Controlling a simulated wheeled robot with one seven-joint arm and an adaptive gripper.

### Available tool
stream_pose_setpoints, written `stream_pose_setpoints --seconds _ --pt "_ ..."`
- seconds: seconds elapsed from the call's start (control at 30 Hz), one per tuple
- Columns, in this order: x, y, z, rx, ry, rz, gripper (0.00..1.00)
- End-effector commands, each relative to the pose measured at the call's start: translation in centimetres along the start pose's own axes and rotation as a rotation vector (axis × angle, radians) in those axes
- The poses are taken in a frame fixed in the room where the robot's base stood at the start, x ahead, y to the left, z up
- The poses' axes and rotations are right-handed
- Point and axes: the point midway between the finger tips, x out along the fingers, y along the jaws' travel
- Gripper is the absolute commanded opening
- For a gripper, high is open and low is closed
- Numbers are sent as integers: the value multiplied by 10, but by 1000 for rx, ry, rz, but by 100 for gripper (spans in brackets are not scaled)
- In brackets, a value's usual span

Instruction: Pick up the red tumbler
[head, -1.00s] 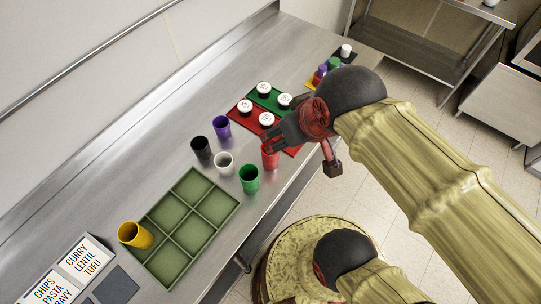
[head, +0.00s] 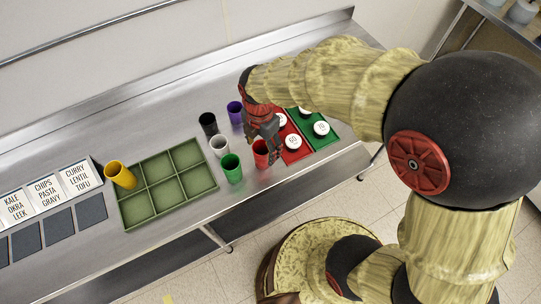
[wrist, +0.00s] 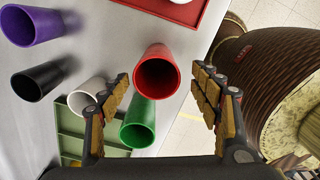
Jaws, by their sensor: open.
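The red tumbler (head: 261,153) stands on the steel counter near its front edge, mouth up. In the wrist view the red tumbler (wrist: 158,72) shows ahead of and between my spread fingers, with nothing gripped. My gripper (head: 266,136) is open and just above and beside the tumbler in the head view, partly covering it. In the wrist view my gripper (wrist: 165,95) shows both padded fingertips apart, the left one near the green and white tumblers.
Close by stand a green tumbler (head: 231,168), white tumbler (head: 219,147), black tumbler (head: 208,124) and purple tumbler (head: 235,111). A yellow tumbler (head: 120,175) stands by the green compartment tray (head: 166,218). Red mat (head: 297,156) and green mat (head: 329,143) hold white-topped items.

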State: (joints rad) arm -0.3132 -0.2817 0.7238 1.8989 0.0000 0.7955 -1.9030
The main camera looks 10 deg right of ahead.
Motion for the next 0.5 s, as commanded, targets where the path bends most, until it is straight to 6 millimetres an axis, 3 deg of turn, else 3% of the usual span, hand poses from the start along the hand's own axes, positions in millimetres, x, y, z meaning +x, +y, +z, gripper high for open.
stream_pose_setpoints --seconds 0.5 --pt "46 2 1 -35 3 -8 63"
